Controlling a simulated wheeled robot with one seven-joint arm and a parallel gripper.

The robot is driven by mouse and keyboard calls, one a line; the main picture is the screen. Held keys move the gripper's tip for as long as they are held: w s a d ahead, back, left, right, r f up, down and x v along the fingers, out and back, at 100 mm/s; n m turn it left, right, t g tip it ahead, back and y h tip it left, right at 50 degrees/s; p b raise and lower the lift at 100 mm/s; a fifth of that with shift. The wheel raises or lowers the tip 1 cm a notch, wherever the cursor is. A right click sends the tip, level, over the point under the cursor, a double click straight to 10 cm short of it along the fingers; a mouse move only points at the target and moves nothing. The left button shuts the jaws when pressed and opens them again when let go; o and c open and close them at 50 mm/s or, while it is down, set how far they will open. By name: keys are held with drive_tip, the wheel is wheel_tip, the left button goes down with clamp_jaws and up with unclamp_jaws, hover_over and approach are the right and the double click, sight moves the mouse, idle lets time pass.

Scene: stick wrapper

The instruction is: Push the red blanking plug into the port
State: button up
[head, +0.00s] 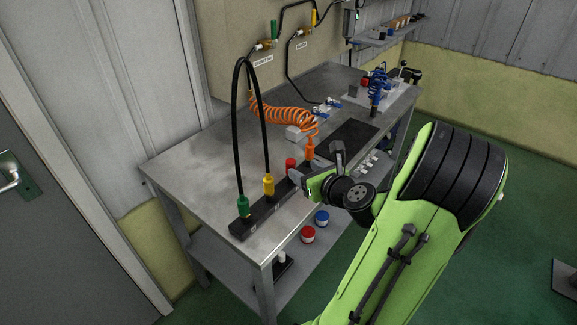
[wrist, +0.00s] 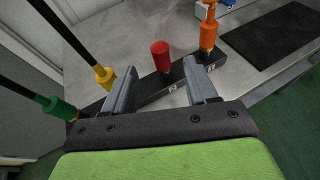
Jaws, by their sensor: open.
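The red blanking plug (head: 290,163) stands on the black port bar (head: 262,212), between the yellow and orange connectors. In the wrist view the plug (wrist: 160,53) is upright with its lower end at the bar (wrist: 153,93). How deep it sits in its port cannot be told. My gripper (head: 315,165) is open and empty, near the bar's far half. In the wrist view my gripper's fingers (wrist: 160,68) are spread, with the plug ahead, seen in the gap between them and apart from both.
A green connector (head: 243,206) and a yellow connector (head: 268,184) with a black looped hose stand on the bar. An orange connector (head: 309,149) with a coiled hose stands beyond the plug. A black mat (head: 352,140) lies on the grey bench (head: 205,165). The bench's left part is clear.

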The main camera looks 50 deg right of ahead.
sight(293, 164)
drive_tip(key=b+x, duration=0.2)
drive_tip(key=x, duration=0.7)
drive_tip(key=shift+s+a+f, duration=0.1)
drive_tip(key=shift+f, duration=0.05)
drive_tip(key=shift+s, duration=0.1)
drive_tip(key=c, duration=1.1)
drive_tip(key=shift+o, duration=0.2)
